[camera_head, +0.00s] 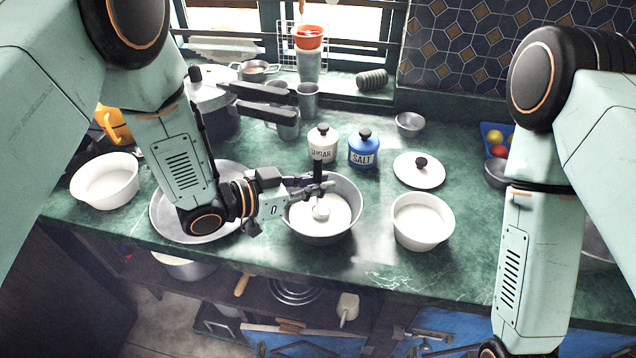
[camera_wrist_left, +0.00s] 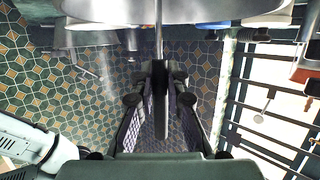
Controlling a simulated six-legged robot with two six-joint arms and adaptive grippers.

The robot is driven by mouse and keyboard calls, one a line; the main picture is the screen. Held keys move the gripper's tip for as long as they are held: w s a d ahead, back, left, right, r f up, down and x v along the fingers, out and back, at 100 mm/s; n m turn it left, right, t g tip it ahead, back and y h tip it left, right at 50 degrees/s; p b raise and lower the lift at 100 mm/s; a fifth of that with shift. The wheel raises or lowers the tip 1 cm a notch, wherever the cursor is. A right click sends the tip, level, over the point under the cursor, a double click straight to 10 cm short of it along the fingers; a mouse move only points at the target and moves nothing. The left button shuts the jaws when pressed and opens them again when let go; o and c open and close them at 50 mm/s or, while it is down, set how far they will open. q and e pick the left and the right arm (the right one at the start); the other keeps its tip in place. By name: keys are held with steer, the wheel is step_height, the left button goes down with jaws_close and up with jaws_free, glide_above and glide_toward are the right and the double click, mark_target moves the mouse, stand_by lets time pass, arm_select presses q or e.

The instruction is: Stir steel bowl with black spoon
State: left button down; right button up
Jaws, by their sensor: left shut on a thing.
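My left gripper (camera_head: 322,188) is over the steel bowl (camera_head: 346,232) and shut on the black spoon (camera_head: 319,172). The spoon stands about upright, its black handle rising above the fingers. Its pale rounded head is down inside the bowl, at the white contents. Whether it touches the bottom is hidden. In the left wrist view, my left gripper (camera_wrist_left: 160,110) has the dark handle (camera_wrist_left: 160,85) between its fingers, with a thin shaft running to the top edge. My right arm shows at the right of the head view, but its gripper is out of view.
White bowls stand left (camera_head: 104,182) and right (camera_head: 423,222) of the steel bowl. A sugar jar (camera_head: 322,148) and blue salt jar (camera_head: 364,152) stand close behind it. A white lid (camera_head: 418,171) lies at right. A wide metal pan (camera_head: 172,226) is under my left forearm.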

mark_target(317, 158)
arm_select(q)
steer(key=shift+r+p, duration=2.8)
steer(key=shift+r, duration=0.6)
steer(key=shift+f, duration=0.1)
steer(key=shift+r+p, duration=0.75)
steer(key=shift+r, duration=0.15)
step_height(317, 158, up, 3)
steer(key=p, duration=0.2)
steer(key=shift+r+p, duration=0.2)
steer(key=shift+p, duration=0.2)
steer(key=shift+f, duration=0.1)
